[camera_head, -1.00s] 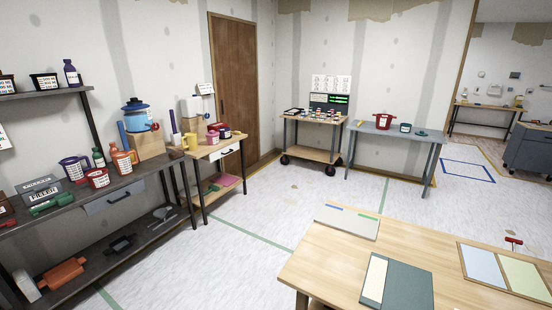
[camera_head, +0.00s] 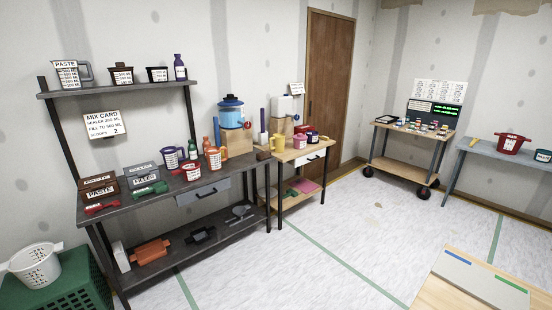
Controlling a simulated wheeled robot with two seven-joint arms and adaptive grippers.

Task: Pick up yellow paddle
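A small thin yellow item (camera_head: 474,141) lies on the left end of the grey-blue table (camera_head: 500,153) at the far right. It may be the yellow paddle, but it is too small to be sure. A dark red pot (camera_head: 511,143) stands to its right on the same table. Neither of my grippers is in view.
A dark shelf bench (camera_head: 185,203) with tubs, bottles and boxes stands at the left. A small wooden table (camera_head: 301,154) and a wheeled cart (camera_head: 407,169) stand farther back. A wooden table (camera_head: 435,296) fills the lower right corner. The floor between is open.

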